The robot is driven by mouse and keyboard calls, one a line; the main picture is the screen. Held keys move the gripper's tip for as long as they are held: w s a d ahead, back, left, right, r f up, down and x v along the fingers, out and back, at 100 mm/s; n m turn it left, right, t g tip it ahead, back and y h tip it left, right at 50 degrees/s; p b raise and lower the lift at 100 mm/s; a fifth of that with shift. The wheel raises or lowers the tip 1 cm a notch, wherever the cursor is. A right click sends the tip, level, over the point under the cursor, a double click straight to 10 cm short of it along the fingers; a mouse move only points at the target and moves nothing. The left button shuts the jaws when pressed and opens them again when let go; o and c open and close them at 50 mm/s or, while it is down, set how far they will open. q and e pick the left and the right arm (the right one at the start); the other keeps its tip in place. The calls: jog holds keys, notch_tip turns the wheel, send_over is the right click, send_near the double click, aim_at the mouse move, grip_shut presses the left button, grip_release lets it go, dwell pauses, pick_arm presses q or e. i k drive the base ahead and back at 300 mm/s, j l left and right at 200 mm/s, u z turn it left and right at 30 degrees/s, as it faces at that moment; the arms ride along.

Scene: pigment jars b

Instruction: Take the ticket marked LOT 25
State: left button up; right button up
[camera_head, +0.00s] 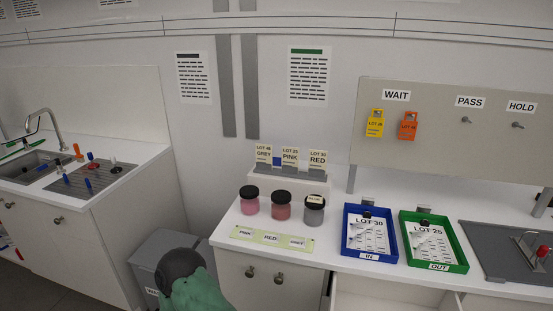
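A yellow ticket (375,123) hangs on the grey board under the WAIT sign. Its small print seems to read LOT 2 and one more digit, too small to be sure. An orange ticket (407,126) hangs just to its right; its number is also hard to read. A sheet marked LOT 25 (431,247) lies in the green OUT tray (461,261). A sheet marked LOT 30 (369,235) lies in the blue IN tray (347,238).
Three dark-lidded jars (281,206) stand behind a label strip (270,239). Colour cards (290,158) stand behind them. Hooks under PASS (466,120) and HOLD (517,125) are empty.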

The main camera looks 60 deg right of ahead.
aim_at(289, 157)
jog(key=i+z, duration=0.5)
jog(key=z, duration=0.2)
jog(key=i+z, duration=0.2)
jog(key=z, duration=0.15)
